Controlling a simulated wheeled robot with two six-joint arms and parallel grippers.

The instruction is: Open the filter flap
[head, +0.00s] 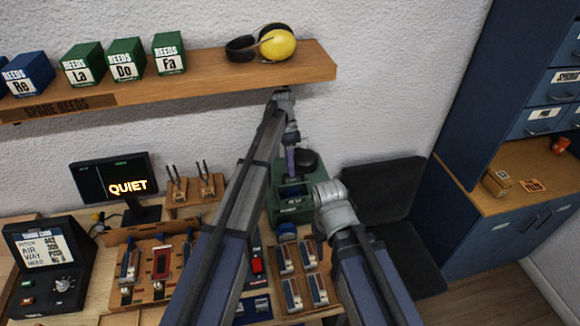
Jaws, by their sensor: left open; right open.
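A green machine (290,205) with a dark round top part (306,161) stands on the bench against the wall. It has a dark opening or panel on its front, partly hidden by my arms. I cannot clearly pick out the filter flap; it may belong to this machine. My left gripper (291,160) hangs down at the back left of the machine, open and small in view; I cannot tell whether it touches. My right gripper (328,195) is at the machine's right front side, open and empty, its fingers mostly hidden by its wrist.
A shelf (200,82) with reed boxes and yellow ear defenders (277,43) runs above. A QUIET screen (115,182), a pitch console (48,262) and reed trays (305,278) crowd the bench. A dark chair (385,205) and blue cabinet (500,240) stand right.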

